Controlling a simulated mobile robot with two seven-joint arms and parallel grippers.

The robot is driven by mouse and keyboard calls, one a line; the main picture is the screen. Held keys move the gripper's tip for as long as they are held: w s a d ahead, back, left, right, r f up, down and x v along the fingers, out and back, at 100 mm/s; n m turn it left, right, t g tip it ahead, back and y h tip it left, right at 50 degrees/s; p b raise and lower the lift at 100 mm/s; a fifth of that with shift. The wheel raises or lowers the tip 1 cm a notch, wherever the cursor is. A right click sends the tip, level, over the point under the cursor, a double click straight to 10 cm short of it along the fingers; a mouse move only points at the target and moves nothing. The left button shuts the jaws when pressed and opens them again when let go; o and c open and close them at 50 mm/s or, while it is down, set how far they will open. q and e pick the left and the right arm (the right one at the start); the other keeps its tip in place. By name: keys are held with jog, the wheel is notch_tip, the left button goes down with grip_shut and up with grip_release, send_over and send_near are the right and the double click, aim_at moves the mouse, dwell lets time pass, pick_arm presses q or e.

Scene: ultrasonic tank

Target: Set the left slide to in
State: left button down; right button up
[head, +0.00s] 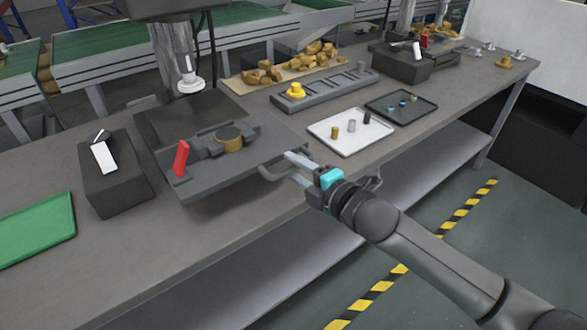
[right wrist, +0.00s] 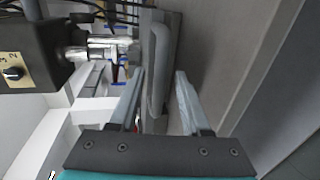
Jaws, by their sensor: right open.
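The left slide (head: 205,182) is a dark grey plate on the near bench, sticking out from under the machine head toward the front edge. It carries a red-levered clamp (head: 181,158) and a round brass-coloured part (head: 229,139). A grey bar handle (head: 270,173) is at its front right. My right gripper (head: 291,167) is open at this handle. In the right wrist view the handle (right wrist: 160,62) runs between the two open fingers (right wrist: 160,75), with gaps visible beside it. Whether a finger touches it I cannot tell. My left gripper is out of view.
A dark block with a white switch (head: 104,157) stands left of the slide, and a green tray (head: 40,228) lies farther left. A white tray (head: 322,131) with small cylinders and a dark tray (head: 400,118) lie to the right. A silver-tipped machine head (head: 190,80) hangs behind the slide.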

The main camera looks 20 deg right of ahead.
jog(key=shift+w+a+f, duration=0.1)
jog(key=shift+w+a, duration=0.1)
jog(key=shift+w, duration=0.25)
jog(key=shift+c, duration=0.3)
grip_shut()
dwell(0.9)
